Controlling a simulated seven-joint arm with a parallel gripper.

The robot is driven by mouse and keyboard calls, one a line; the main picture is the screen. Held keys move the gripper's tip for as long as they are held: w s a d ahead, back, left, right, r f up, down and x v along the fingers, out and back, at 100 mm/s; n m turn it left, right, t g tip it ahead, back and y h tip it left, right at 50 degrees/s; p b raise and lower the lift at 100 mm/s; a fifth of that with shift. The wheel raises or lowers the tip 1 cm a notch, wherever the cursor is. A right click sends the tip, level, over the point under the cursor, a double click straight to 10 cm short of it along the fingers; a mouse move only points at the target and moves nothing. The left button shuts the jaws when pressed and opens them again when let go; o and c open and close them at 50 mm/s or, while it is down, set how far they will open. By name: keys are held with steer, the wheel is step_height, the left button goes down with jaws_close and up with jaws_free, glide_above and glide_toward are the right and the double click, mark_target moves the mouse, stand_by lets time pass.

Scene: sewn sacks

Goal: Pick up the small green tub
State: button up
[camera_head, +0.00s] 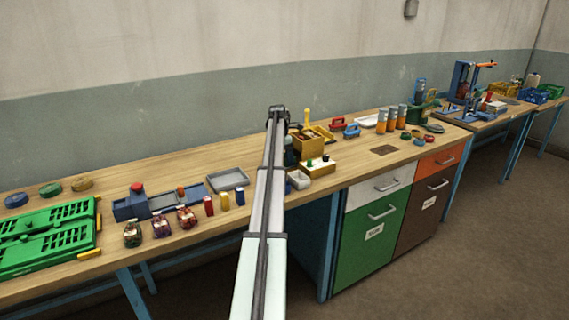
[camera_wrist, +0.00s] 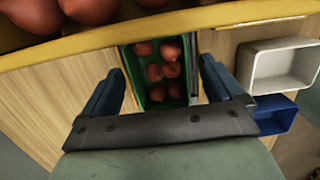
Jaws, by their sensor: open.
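In the wrist view, the small green tub (camera_wrist: 131,72) holds several reddish-brown round things. It lies ahead of my gripper (camera_wrist: 162,66), in the gap between the two blue fingers. The fingers are spread apart, one on each side of the tub in the picture, with nothing held. I cannot tell how far above the tub they are. The tub does not show clearly in the head view, where my arm crosses that part of the bench.
A yellow-rimmed wooden box (camera_head: 310,146) with reddish things stands close to the tub. White (camera_wrist: 248,68) and blue (camera_wrist: 284,111) tubs lie to the right in the wrist view. A grey tray (camera_head: 228,179) is left of my arm. Tools and jars crowd the bench.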

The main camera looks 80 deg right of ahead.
steer(key=shift+f, duration=0.4)
steer(key=shift+c, duration=0.3)
steer(key=c, duration=1.2)
